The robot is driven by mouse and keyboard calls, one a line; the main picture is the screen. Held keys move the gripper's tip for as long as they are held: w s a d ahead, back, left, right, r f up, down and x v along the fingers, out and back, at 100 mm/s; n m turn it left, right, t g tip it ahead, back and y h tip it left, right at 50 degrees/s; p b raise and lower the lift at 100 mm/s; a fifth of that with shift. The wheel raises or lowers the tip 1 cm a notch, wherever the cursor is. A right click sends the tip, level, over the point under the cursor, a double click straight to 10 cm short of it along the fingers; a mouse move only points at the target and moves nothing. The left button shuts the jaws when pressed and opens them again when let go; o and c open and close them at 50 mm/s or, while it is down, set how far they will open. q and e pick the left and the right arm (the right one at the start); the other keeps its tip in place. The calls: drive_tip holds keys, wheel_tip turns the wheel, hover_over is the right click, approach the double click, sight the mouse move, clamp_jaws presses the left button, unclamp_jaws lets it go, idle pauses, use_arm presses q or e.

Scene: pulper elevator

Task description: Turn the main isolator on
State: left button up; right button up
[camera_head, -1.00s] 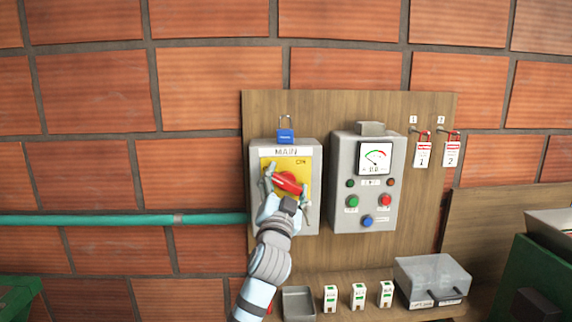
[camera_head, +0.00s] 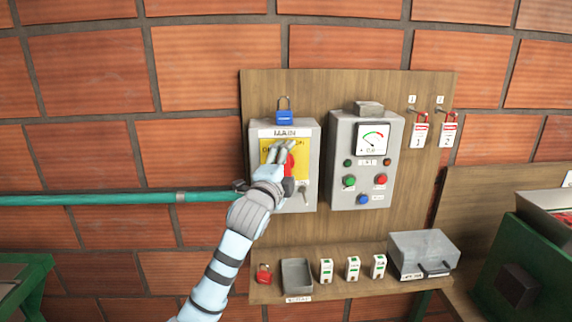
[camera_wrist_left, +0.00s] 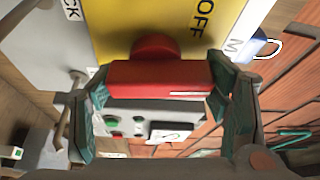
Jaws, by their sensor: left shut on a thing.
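The word OFF shows on the yellow plate (camera_wrist_left: 180,22) there. A blue padlock (camera_head: 285,118) hangs above the box. My right gripper is out of view.
A grey meter box (camera_head: 341,190) with push buttons stands close on the right. Two red-and-white tags (camera_head: 419,135) hang further right. The shelf below holds a tray (camera_head: 297,275), a red padlock (camera_head: 264,274), small white boxes and a grey case (camera_head: 424,252). A green pipe (camera_head: 110,197) runs left.

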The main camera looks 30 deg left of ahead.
use_arm(q)
drive_tip(key=shift+m+g, duration=0.3)
drive_tip(key=shift+m, duration=0.3)
drive_tip(key=shift+f, duration=0.1)
drive_tip(key=o, duration=1.2)
drive_tip(key=shift+c, duration=0.2)
drive_tip(key=v, duration=1.2)
drive_tip(key=shift+w, duration=0.1)
